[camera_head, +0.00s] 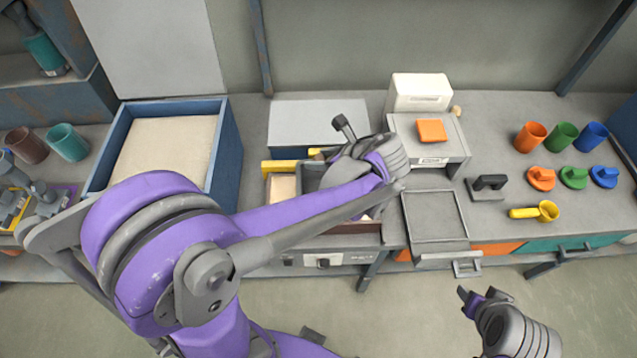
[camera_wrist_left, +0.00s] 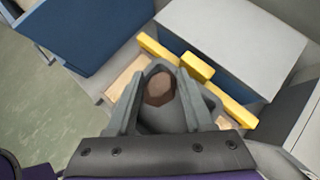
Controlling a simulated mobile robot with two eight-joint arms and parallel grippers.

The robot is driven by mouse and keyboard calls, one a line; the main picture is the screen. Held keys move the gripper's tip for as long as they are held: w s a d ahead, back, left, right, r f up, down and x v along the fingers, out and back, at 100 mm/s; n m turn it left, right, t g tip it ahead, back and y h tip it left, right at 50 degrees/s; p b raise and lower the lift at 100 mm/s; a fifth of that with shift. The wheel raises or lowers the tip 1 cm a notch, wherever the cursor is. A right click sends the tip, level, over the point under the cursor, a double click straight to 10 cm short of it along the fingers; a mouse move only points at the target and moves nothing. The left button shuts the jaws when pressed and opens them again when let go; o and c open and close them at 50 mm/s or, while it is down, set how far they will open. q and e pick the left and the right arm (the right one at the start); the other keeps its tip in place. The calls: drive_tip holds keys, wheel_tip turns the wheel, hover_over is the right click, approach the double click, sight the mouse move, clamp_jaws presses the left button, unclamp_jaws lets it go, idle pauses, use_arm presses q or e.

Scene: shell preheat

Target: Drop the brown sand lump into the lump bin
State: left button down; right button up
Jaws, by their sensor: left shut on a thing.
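The brown sand lump (camera_wrist_left: 160,88) sits between the two fingers of my left gripper in the left wrist view. My left gripper (camera_wrist_left: 160,108) is shut on it.
A blue box of sand (camera_head: 230,150) stands left of the unit. A grey box (camera_head: 310,122) is behind. A grey tray (camera_head: 434,215) and a white machine (camera_head: 418,92) are to the right.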

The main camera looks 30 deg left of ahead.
use_arm(q)
wheel_tip(320, 180, down, 6)
drive_tip(key=b, duration=0.3)
drive_tip(key=shift+c, duration=1)
unclamp_jaws()
use_arm(e)
drive_tip(key=f, duration=0.1)
drive_tip(key=s+f, duration=0.1)
drive_tip(key=f, duration=0.2)
drive_tip(key=shift+s+f, duration=0.15)
drive_tip(key=shift+s, duration=0.2)
use_arm(q)
drive_tip(key=shift+d+r, duration=0.1)
drive_tip(key=v, duration=1)
drive_tip(key=shift+d+r, duration=0.25)
drive_tip(key=shift+s, duration=0.1)
